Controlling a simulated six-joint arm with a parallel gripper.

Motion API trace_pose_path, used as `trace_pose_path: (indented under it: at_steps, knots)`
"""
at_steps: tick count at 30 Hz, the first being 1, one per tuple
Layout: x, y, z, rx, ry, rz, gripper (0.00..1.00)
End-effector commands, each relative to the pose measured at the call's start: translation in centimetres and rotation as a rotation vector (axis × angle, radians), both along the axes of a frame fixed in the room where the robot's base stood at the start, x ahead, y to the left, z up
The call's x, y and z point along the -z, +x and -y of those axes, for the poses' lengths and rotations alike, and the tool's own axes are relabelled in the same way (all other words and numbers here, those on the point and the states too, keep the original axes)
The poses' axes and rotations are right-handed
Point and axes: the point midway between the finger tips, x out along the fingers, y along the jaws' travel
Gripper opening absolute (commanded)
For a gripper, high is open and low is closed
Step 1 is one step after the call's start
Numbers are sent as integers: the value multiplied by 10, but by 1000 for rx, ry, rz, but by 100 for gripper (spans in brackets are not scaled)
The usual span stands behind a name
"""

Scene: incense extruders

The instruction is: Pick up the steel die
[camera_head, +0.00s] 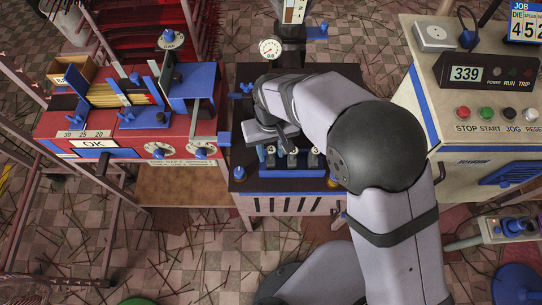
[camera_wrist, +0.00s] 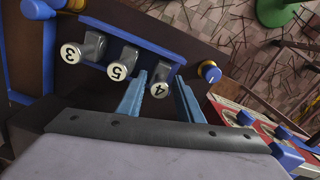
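Three grey metal dies with round numbered faces stand in a row in a blue rack (camera_wrist: 140,36). In the wrist view they are the die marked 3 (camera_wrist: 72,53), the die marked 5 (camera_wrist: 117,71) and the die marked 4 (camera_wrist: 160,89). I cannot tell which one is called steel. My gripper (camera_wrist: 160,78) is open, with one blue finger on each side of the die marked 4; contact is not clear. In the head view my gripper (camera_head: 268,143) is over the left end of the rack (camera_head: 292,173), partly hiding the leftmost die.
A red machine (camera_head: 190,128) with blue parts and an OK sign stands to the left. A control box (camera_head: 490,72) showing 339 stands to the right. Yellow-and-blue knobs (camera_head: 239,173) flank the rack. A dial gauge (camera_head: 270,48) stands behind it.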

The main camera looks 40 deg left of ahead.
Motion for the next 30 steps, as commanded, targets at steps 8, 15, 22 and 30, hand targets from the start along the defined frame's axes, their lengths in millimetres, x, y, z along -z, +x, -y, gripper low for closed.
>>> trace_pose_path:
  at_steps: [8, 15, 22, 30]
  knots:
    - [29, 0, 0, 0, -1, -1, 33]
    - [32, 0, 0, 0, 1, 1, 33]
    - [31, 0, 0, 0, 1, 1, 0]
    - [30, 1, -1, 0, 3, 1, 0]
